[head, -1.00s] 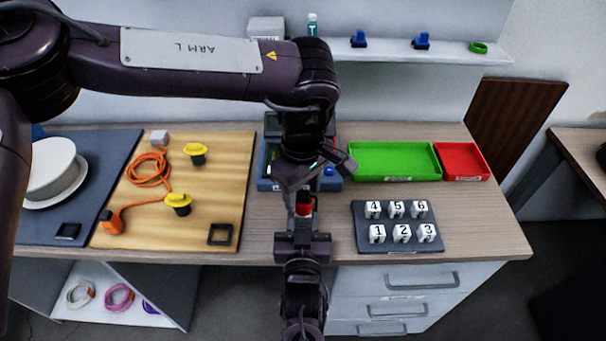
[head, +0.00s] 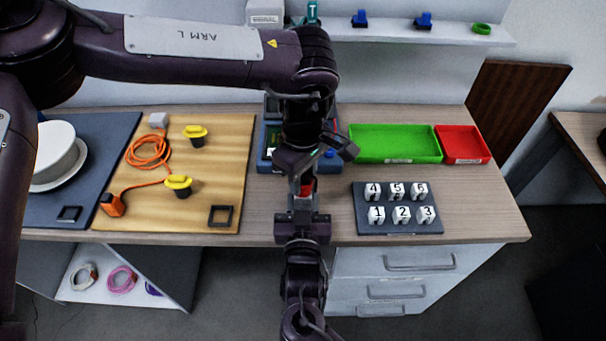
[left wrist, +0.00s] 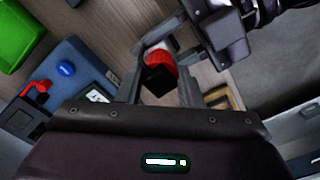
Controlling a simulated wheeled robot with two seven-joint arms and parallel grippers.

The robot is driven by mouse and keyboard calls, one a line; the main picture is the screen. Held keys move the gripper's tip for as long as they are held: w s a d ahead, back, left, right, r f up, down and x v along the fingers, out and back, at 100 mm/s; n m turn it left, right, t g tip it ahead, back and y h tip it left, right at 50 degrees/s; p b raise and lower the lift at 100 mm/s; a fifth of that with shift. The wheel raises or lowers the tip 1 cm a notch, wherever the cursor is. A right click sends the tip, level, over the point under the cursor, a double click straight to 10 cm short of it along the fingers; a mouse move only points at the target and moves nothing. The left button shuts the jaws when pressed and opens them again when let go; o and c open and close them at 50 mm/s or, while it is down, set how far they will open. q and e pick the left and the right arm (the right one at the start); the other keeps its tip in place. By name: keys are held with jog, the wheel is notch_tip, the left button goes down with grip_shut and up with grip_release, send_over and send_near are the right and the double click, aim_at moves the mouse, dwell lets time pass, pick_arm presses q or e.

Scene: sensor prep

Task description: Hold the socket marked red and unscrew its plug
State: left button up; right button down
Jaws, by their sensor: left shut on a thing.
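A red-marked piece (head: 306,185) is between my two grippers, above the table's front edge. In the left wrist view it is a red round body (left wrist: 161,62) with a black square end toward the camera and a pale part behind. My left gripper (head: 304,180) reaches down from above and is shut on this piece. My right gripper (head: 303,208) comes up from the front, its fingers close to the piece. It also shows in the left wrist view (left wrist: 178,40). Whether its fingers grip cannot be told. The joint between socket and plug is hidden by the fingers.
A blue fixture (head: 266,162) stands behind my left gripper. A green tray (head: 395,157) and a red tray (head: 463,158) are at the back right. A dark rack (head: 362,215) holds numbered white blocks. A wooden board (head: 220,150) with yellow plugs and an orange cable lies left.

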pick_arm(q)
jog(key=n, duration=2)
jog(key=shift+r+n, duration=0.1)
jog(key=shift+n, duration=0.3)
jog(key=n, duration=0.8)
jog(key=shift+n, duration=0.3)
jog(key=n, duration=0.6)
jog(key=shift+n, duration=0.3)
jog(key=n, duration=1)
jog(key=shift+w+n, duration=0.1)
jog(key=shift+n, duration=0.3)
jog(key=n, duration=0.6)
jog(key=shift+r, duration=0.1)
jog(key=shift+r, duration=0.15)
jog(key=shift+r, duration=0.9)
